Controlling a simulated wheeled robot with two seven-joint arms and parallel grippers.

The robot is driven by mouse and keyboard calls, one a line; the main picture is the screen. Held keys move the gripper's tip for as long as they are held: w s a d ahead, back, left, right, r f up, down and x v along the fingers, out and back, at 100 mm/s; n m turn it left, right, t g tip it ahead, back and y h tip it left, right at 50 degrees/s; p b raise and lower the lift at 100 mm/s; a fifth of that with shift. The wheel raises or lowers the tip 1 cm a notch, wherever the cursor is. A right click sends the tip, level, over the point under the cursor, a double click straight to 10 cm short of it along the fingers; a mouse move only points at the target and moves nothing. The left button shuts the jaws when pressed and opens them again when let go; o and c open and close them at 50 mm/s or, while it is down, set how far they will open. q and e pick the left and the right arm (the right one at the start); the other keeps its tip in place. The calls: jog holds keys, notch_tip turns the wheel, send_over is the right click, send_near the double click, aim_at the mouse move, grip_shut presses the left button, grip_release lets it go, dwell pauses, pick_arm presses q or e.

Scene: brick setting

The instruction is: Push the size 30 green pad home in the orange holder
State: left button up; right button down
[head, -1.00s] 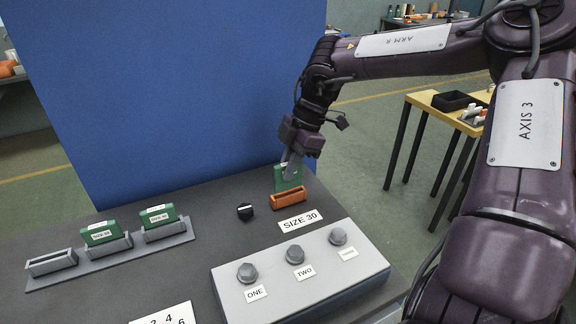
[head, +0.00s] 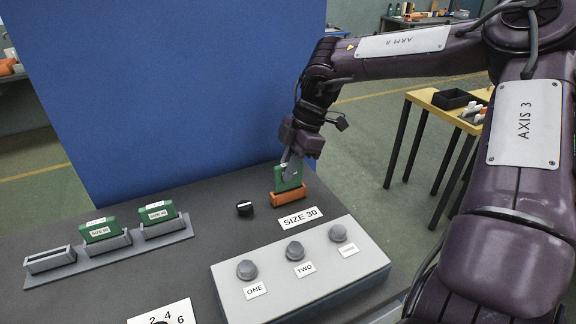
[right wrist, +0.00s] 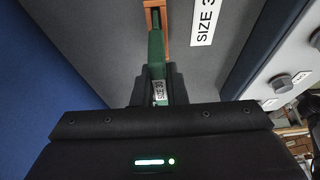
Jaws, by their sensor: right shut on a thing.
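The green pad (head: 288,178) stands upright at the orange holder (head: 288,197), its lower edge at or in the holder's slot; how deep it sits I cannot tell. My right gripper (head: 291,164) is shut on the pad's upper part from above. In the right wrist view the green pad (right wrist: 156,60) runs from between my fingers (right wrist: 155,85) to the orange holder (right wrist: 155,8), and a size label shows on the pad between the fingers. A white "SIZE 30" label (head: 300,218) lies in front of the holder. My left gripper is not in view.
A grey rack (head: 110,252) at left holds two other green pads (head: 101,230) and has one empty slot. A black knob (head: 245,208) stands left of the holder. A grey box with three knobs (head: 300,270) lies in front. A blue panel (head: 180,90) rises behind.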

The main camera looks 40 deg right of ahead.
jog(key=shift+f+b, duration=0.95)
jog(key=shift+f, duration=0.5)
jog(key=c, duration=1.4)
grip_release()
jog(key=shift+o, duration=0.6)
jog(key=o, duration=0.3)
jog(key=shift+r+p, duration=2.35)
jog(key=shift+r, duration=0.7)
jog(key=shift+f, duration=0.1)
